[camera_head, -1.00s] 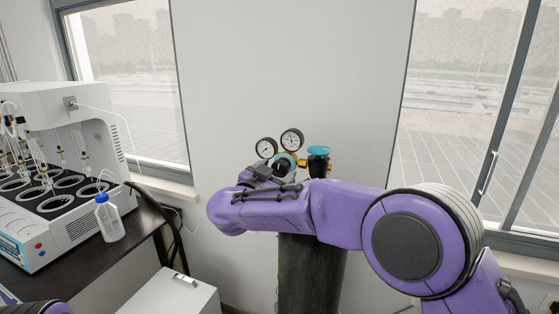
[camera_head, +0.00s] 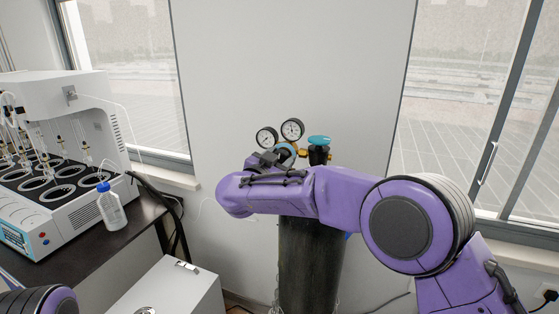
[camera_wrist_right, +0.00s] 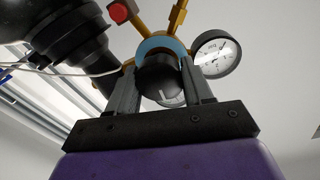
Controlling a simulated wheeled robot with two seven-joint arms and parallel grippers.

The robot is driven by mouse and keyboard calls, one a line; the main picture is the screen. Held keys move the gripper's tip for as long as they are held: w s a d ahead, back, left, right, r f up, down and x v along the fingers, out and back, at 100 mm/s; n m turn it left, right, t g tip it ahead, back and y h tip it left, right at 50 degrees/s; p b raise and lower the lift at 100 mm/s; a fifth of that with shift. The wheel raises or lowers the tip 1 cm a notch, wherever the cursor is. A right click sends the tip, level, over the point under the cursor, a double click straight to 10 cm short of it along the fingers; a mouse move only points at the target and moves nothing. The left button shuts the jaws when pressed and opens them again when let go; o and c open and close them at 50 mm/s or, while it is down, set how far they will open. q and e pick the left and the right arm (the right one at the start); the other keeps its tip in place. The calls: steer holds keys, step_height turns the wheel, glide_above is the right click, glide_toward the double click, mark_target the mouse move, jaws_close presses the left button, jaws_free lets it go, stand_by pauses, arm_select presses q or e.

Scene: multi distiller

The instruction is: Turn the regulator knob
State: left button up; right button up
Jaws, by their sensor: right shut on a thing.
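The regulator sits atop the dark gas cylinder (camera_head: 310,262), with two round white gauges (camera_head: 292,129) and a brass body. Its black knob (camera_wrist_right: 158,80) has a light blue ring behind it in the right wrist view. My right gripper (camera_wrist_right: 160,72) is shut on the knob, one grey finger on each side. In the head view my right gripper (camera_head: 268,160) is at the regulator, and my purple wrist hides most of the knob. My left gripper is not in view; only a purple part of my left arm shows at the lower left.
A teal valve handwheel (camera_head: 319,141) stands just right of the gauges. A white cabinet (camera_head: 172,290) is below. Blank wall lies behind the cylinder.

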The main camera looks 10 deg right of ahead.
steer(key=m+b, duration=0.2)
steer(key=m, duration=0.1)
steer(key=m+b, duration=0.2)
steer(key=shift+f, duration=0.25)
steer(key=m+b, duration=0.3)
steer(key=m, duration=0.1)
steer(key=shift+m+y+b, duration=0.35)
steer(key=shift+m+y, duration=0.05)
steer(key=m+b, duration=0.4)
steer(key=m, duration=0.1)
steer(key=shift+d+f+b, duration=0.1)
steer(key=shift+b, duration=0.25)
steer(key=m+b, duration=0.3)
steer(key=shift+y, duration=0.4)
steer(key=shift+r+m+b, duration=0.2)
steer(key=shift+m+b, duration=0.2)
steer(key=shift+m, duration=0.4)
